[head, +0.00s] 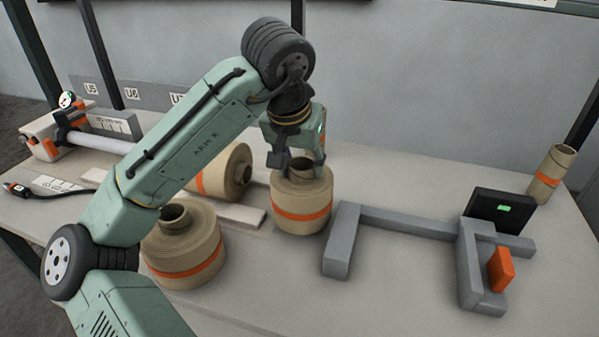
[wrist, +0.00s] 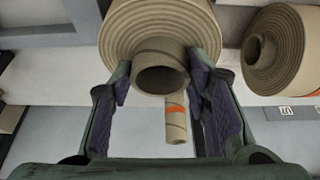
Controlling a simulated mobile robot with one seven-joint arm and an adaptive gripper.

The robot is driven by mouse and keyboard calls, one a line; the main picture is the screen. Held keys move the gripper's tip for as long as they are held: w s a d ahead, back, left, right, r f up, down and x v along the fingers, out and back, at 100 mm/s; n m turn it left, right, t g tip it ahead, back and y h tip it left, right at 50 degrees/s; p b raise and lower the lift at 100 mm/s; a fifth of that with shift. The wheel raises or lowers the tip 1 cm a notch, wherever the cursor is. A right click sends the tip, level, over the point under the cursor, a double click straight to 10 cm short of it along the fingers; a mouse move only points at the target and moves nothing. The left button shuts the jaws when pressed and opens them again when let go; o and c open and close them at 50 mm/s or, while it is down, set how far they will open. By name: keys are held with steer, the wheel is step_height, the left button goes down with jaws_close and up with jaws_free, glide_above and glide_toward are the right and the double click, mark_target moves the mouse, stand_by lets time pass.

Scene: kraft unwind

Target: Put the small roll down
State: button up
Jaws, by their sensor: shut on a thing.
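The small roll (head: 302,203) is a brown kraft roll with an orange band and a protruding core. My gripper (head: 301,160) is above it, shut on the core (wrist: 160,68). In the wrist view, the two dark finger pads (wrist: 160,85) sit on either side of the core, and the roll face (wrist: 125,25) fills the top middle. The roll is upright over the bench, right of the pale boards. I cannot tell whether its underside touches the bench top. Its upper rim is partly hidden by my gripper.
A larger banded roll (head: 185,250) stands at left, and another roll (head: 225,172) lies behind my arm. A grey frame (head: 400,222) with a dark screen box (head: 500,208) and an orange block (head: 500,268) lies right. A slim roll (head: 552,175) stands far right. The bench front is clear.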

steer(key=shift+f, duration=1.45)
steer(key=o, duration=1.3)
